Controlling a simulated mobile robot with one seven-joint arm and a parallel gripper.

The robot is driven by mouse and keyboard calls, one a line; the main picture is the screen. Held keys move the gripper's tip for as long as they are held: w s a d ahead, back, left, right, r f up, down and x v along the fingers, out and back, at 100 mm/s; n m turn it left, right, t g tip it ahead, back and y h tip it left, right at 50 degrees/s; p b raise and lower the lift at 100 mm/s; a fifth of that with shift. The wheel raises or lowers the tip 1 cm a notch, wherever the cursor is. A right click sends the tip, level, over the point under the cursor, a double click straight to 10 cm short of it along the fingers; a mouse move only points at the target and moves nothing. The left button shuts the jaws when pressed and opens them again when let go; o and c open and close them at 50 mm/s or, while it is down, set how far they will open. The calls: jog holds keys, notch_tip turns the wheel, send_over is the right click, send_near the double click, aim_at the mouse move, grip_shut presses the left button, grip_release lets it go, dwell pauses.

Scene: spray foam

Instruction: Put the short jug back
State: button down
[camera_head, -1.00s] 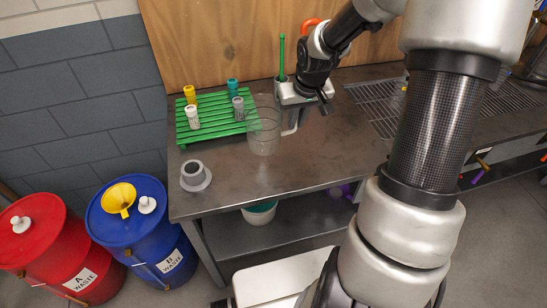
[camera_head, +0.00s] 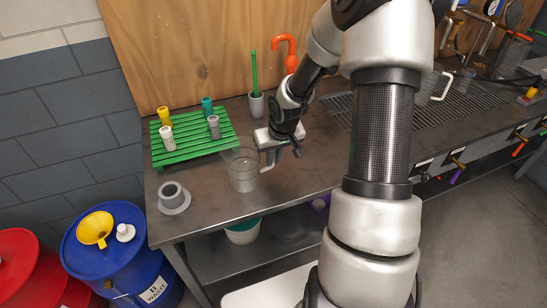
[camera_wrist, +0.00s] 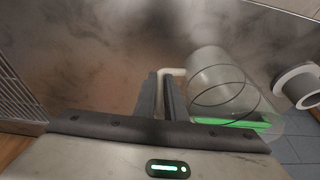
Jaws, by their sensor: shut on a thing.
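The short jug is a clear, see-through vessel (camera_head: 243,172) with a pale handle, to the right of the green rack in the head view. In the wrist view its clear body (camera_wrist: 218,80) is right of the fingers, and its handle passes between them. My gripper (camera_head: 268,160) is shut on the handle; its fingers also show in the wrist view (camera_wrist: 161,92). The jug looks roughly upright at the steel bench (camera_head: 215,210). I cannot tell whether its base touches the bench top.
A green slatted rack (camera_head: 195,147) holds several capped pieces. A grey flanged cup (camera_head: 173,197) stands at the bench's front left. A grey pot (camera_head: 256,105) with a green stick is behind my gripper. Another clear jug (camera_head: 433,85) is near the drain grate (camera_head: 400,120).

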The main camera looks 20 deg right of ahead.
jog(key=c, duration=1.8)
grip_release()
jog(key=shift+f, duration=0.1)
jog(key=shift+r, duration=0.4)
jog(key=p+v, duration=0.2)
jog(key=v, duration=0.9)
jog(key=shift+s+r+p, duration=0.15)
jog(key=shift+r+p, duration=0.1)
jog(key=shift+p, duration=0.05)
